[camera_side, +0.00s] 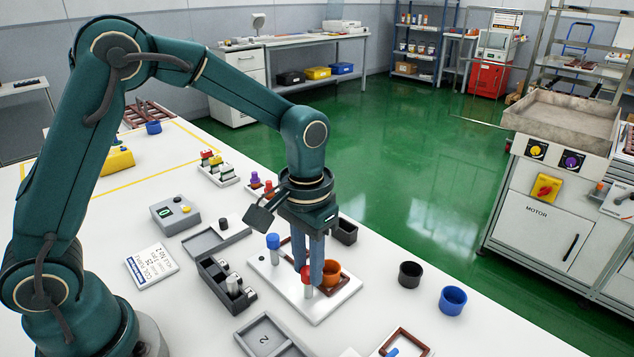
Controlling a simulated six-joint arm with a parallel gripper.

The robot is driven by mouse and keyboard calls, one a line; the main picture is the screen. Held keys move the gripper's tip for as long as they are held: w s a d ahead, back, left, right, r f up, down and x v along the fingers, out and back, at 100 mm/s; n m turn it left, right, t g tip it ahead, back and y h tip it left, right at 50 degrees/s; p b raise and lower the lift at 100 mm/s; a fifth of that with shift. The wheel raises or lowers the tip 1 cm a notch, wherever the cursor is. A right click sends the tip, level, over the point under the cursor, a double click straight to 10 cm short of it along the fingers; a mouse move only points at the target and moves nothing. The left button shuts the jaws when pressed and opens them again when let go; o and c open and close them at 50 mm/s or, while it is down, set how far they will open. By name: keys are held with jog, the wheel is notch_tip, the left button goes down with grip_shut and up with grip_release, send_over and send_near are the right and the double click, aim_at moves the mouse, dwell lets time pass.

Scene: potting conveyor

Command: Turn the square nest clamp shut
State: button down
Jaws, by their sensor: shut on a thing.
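A white base plate (318,314) lies on the table with a brown square nest frame (338,287) on it. An orange cup (331,270) stands in the frame, partly hidden by my fingers. A red-topped clamp post (307,280) stands at the front left of the frame, and a blue-topped post (273,247) stands further back on the plate. My gripper (311,272) points straight down and is shut on the red-topped clamp post. My fingers hide part of its top, and the clamp's turned angle cannot be made out.
A dark grey open box (212,268) with white parts sits left of the plate. Black (410,274) and blue (453,300) cups stand to the right. A dark cup (345,231) is behind my gripper. Another brown square frame (410,340) lies at the front edge.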

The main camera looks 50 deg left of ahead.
aim_at(308, 269)
jog(key=c, duration=0.7)
grip_release()
jog(key=shift+o, duration=0.2)
jog(key=shift+r, duration=2.6)
